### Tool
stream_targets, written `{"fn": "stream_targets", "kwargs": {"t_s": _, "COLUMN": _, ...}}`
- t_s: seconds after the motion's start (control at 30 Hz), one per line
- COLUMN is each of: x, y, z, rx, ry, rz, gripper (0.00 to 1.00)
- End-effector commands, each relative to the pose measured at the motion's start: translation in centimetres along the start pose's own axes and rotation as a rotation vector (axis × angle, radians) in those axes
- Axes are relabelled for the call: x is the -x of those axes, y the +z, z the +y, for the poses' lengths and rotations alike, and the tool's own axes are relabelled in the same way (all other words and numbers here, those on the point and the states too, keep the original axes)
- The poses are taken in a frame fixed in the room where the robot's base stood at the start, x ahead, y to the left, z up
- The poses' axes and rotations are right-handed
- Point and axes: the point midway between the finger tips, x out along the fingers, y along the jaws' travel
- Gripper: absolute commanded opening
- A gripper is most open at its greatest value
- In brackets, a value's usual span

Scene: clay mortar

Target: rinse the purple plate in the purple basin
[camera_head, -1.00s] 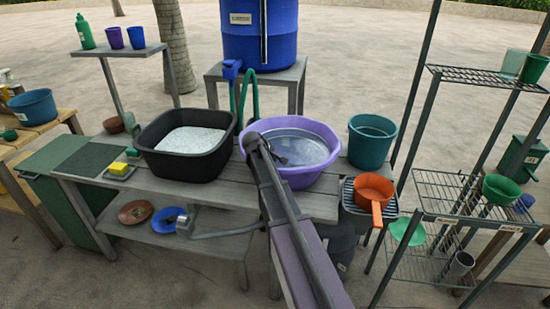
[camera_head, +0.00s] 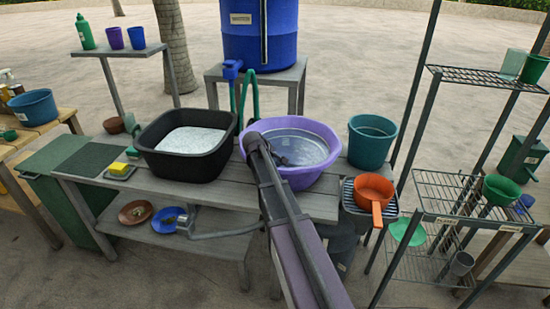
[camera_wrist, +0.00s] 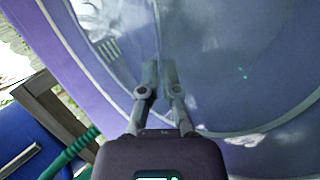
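The purple basin (camera_head: 328,132) stands on the grey bench and holds clear greyish water. My gripper (camera_head: 282,160) reaches over its near left rim, with its dark fingers low inside the basin. In the wrist view, the fingers (camera_wrist: 159,73) are close together against the pale purple, glossy basin interior (camera_wrist: 225,50). A faint line runs up from between the fingertips. I cannot tell whether it is the edge of a thin plate. I cannot clearly make out the purple plate in either view.
A black tub (camera_head: 187,163) with whitish, speckled contents stands left of the basin, and a teal bucket (camera_head: 370,145) stands right. The blue barrel's tap (camera_head: 232,69) and green hose (camera_head: 243,95) are behind.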

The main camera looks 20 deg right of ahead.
Motion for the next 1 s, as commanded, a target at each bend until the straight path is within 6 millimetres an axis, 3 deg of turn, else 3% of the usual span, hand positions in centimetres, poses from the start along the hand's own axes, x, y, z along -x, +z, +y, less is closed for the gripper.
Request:
{"fn": "stream_targets", "kwargs": {"t_s": 0.53, "x": 0.6, "y": -1.1, "z": -0.7, "rx": 0.0, "ry": -0.001, "rz": 0.001, "gripper": 0.0}}
{"fn": "stream_targets", "kwargs": {"t_s": 1.0, "x": 0.4, "y": -0.6, "z": -0.5, "rx": 0.0, "ry": -0.002, "rz": 0.002, "gripper": 0.0}}
